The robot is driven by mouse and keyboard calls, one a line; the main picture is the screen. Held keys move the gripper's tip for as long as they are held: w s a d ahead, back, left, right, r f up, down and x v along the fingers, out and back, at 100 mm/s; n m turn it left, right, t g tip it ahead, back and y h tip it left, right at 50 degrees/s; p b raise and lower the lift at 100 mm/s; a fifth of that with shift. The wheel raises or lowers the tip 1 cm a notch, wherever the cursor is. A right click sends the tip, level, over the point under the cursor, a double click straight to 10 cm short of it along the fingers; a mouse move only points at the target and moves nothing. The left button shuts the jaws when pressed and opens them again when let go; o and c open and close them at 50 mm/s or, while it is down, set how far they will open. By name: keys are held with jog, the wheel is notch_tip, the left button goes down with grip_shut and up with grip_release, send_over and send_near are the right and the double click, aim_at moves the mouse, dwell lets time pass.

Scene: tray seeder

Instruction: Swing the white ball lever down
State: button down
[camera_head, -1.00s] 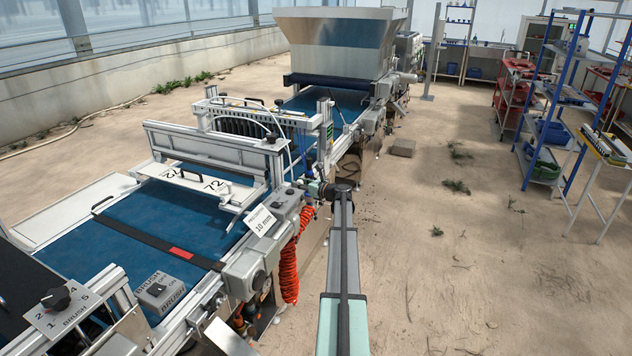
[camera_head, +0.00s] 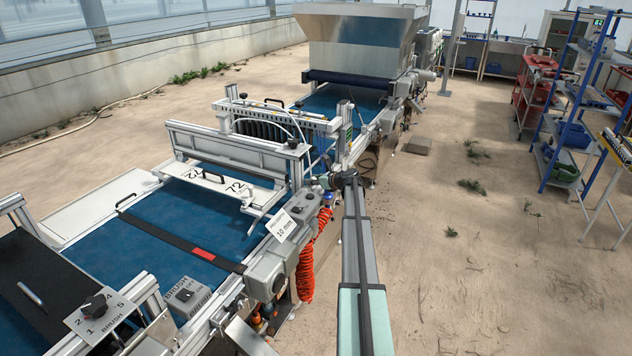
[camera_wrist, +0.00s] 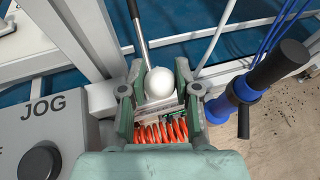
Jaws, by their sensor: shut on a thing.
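The white ball (camera_wrist: 160,84) of the lever sits between the two fingers of my gripper (camera_wrist: 156,90) in the wrist view. The fingers are shut on it from left and right. The lever's thin metal rod (camera_wrist: 138,30) runs from the ball up and slightly left in the picture, over the blue belt. In the head view my gripper (camera_head: 322,183) is at the near side of the seeder, beside the control boxes. The ball and lever are too small or hidden to make out there.
The JOG panel (camera_wrist: 42,115) with a black knob lies left of my gripper. A black and blue valve-like part (camera_wrist: 262,80) stands close on the right. Orange coiled hose (camera_head: 306,265) hangs below. A white frame post (camera_wrist: 82,35) rises nearby. Open floor lies right of my arm.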

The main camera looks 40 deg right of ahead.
jog(key=shift+w+r, duration=0.1)
jog(key=c, duration=0.8)
grip_release()
jog(key=shift+s, duration=0.45)
jog(key=v, duration=0.7)
jog(key=shift+r, duration=0.1)
